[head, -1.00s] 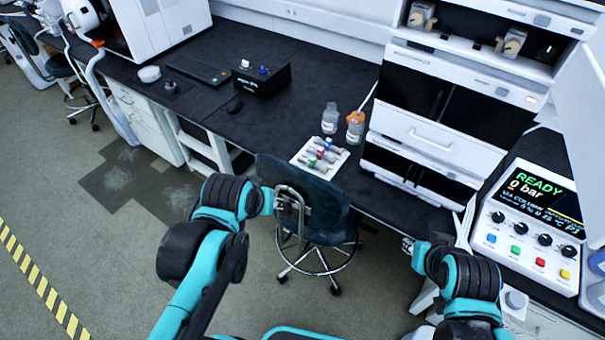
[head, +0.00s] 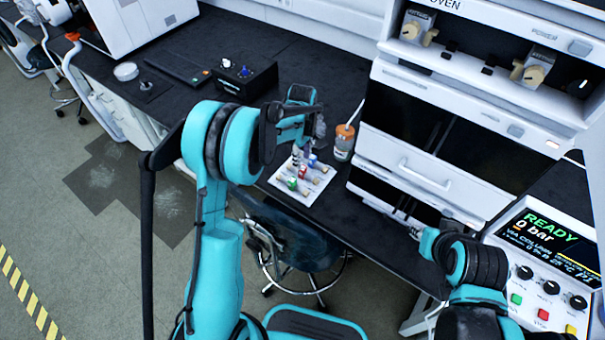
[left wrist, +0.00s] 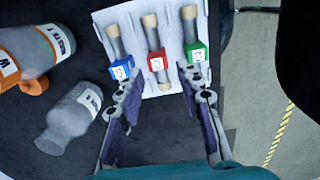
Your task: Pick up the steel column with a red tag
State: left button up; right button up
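The column with a red tag (left wrist: 156,62) lies on a white mat between one with a blue tag (left wrist: 121,67) and one with a green tag (left wrist: 196,52). In the head view the red tag (head: 302,171) shows just below my left gripper (head: 297,156). In the left wrist view my left gripper (left wrist: 158,82) is open and empty, its fingers spread either side of the red-tagged column's lower end. Contact cannot be told. My right gripper (head: 408,212) is small and dark by the bench front; its fingers are unclear.
The white mat (head: 279,183) lies near the bench's front edge. A stool (head: 300,240) is below. A white instrument stack (head: 405,165) rises to the right.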

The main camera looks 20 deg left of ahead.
aim_at(303, 168)
pick_arm(q)
jog(key=f+b, duration=0.1)
jog(key=f, duration=0.1)
jog(key=f+b, duration=0.1)
jog(key=f, duration=0.2)
jog(key=f+b, duration=0.1)
jog(key=f, duration=0.2)
jog(key=shift+w, duration=0.25)
jog(key=shift+r, duration=0.15)
grip_shut()
